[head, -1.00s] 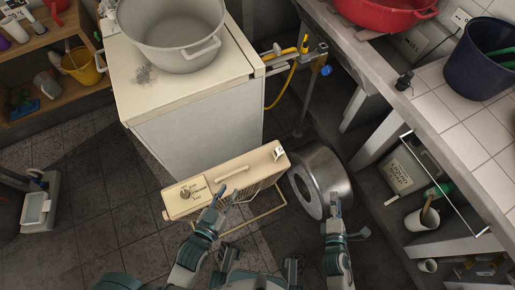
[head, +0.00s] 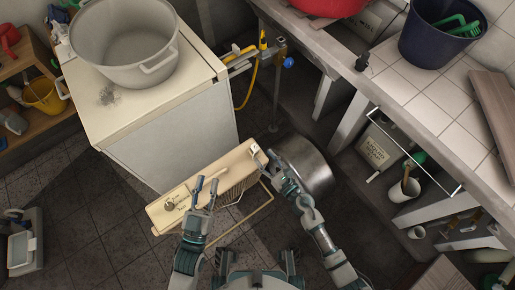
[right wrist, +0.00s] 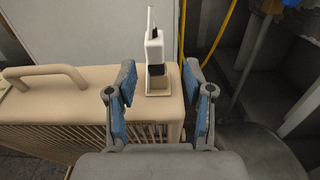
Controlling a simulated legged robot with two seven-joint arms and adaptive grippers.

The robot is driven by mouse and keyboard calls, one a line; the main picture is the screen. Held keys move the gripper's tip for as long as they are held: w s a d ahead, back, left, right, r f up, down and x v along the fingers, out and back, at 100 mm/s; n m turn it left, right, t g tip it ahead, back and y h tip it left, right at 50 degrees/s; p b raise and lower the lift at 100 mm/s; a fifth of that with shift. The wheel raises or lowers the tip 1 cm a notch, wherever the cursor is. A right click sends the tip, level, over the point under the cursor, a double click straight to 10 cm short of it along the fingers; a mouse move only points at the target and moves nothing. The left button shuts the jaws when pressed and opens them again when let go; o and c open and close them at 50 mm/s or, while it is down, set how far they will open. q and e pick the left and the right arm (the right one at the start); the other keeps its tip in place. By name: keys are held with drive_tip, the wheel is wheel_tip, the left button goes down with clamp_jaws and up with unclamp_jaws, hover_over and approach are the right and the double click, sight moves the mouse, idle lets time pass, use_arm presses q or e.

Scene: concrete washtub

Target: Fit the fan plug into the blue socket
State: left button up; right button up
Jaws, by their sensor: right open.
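A white, upright plug-like piece with a dark lower part (right wrist: 154,50) stands in a beige recess on top of the beige slatted unit (right wrist: 60,108); I cannot tell for sure that it is the fan plug. In the head view this white piece (head: 255,150) is at the unit's right end. My right gripper (head: 275,164) is beside it, open and empty. In the right wrist view its blue-padded fingers (right wrist: 157,82) are apart, with the white piece beyond the gap. My left gripper (head: 206,188) is open over the unit's front edge. I cannot make out a blue socket.
A metal drum (head: 306,165) lies right of the unit. A white cabinet (head: 180,128) carrying a large grey pot (head: 128,45) stands behind. A tiled counter (head: 438,100) runs along the right, with a small black item (head: 362,62) at its edge.

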sight(257, 151)
drive_tip(key=x, duration=0.4)
drive_tip(key=a+x, duration=0.1)
drive_tip(key=x, duration=0.1)
drive_tip(key=shift+s+r, duration=0.2)
drive_tip(key=shift+s, duration=0.1)
drive_tip(key=shift+w, duration=0.25)
drive_tip(key=shift+d, duration=0.4)
drive_tip(key=shift+c, duration=0.5)
drive_tip(key=shift+a, duration=0.15)
drive_tip(key=c, duration=0.8)
drive_tip(key=shift+a, duration=0.25)
clamp_jaws()
